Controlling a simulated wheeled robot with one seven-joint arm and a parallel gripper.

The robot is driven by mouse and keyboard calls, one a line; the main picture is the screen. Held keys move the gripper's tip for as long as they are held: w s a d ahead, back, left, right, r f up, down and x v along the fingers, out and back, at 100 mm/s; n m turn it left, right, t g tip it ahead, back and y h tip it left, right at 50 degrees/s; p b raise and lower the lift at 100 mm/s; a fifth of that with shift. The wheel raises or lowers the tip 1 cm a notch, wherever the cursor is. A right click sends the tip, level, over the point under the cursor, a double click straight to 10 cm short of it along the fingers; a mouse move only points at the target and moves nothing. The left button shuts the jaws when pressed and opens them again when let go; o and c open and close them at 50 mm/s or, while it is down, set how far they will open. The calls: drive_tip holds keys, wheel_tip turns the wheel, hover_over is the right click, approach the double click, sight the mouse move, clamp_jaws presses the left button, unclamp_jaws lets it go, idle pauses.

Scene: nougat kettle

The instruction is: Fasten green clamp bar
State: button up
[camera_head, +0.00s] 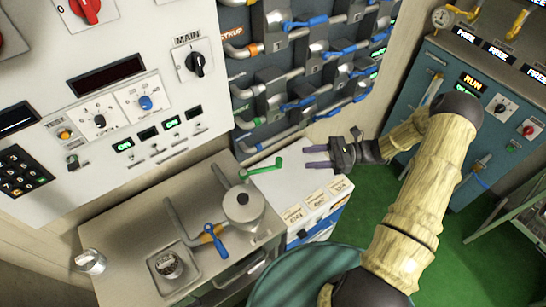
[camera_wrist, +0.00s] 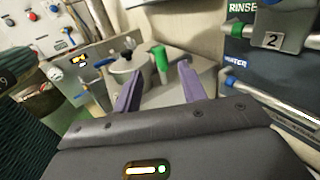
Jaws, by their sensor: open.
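The green clamp bar (camera_head: 264,169) is a thin cranked bar beside the lidded metal kettle (camera_head: 243,210), above the worktop's back right corner. In the wrist view the green bar (camera_wrist: 159,58) stands between and beyond my fingertips, with the kettle (camera_wrist: 124,70) to its left. My gripper (camera_head: 307,157) is open, with two purple fingers pointing left toward the bar. A gap shows between the fingertips and the bar. In the wrist view my gripper (camera_wrist: 160,75) holds nothing. Whether the bar is fastened I cannot tell.
A blue-handled valve (camera_head: 212,237) sits on a pipe in front of the kettle. A white labelled cabinet (camera_head: 312,190) lies below my gripper. A rack of pipes with blue levers (camera_head: 303,103) rises behind. A control panel (camera_head: 125,95) stands at left. Green floor (camera_head: 375,215) is open at right.

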drive_tip(key=a+p, duration=0.1)
drive_tip(key=a, duration=0.2)
drive_tip(key=a+p, duration=0.1)
drive_tip(key=a, duration=0.3)
drive_tip(key=s+a+p, duration=0.1)
drive_tip(key=a+p, duration=0.1)
drive_tip(key=a, duration=0.2)
drive_tip(key=shift+s+a+r, duration=0.1)
drive_tip(key=shift+a, duration=0.5)
clamp_jaws()
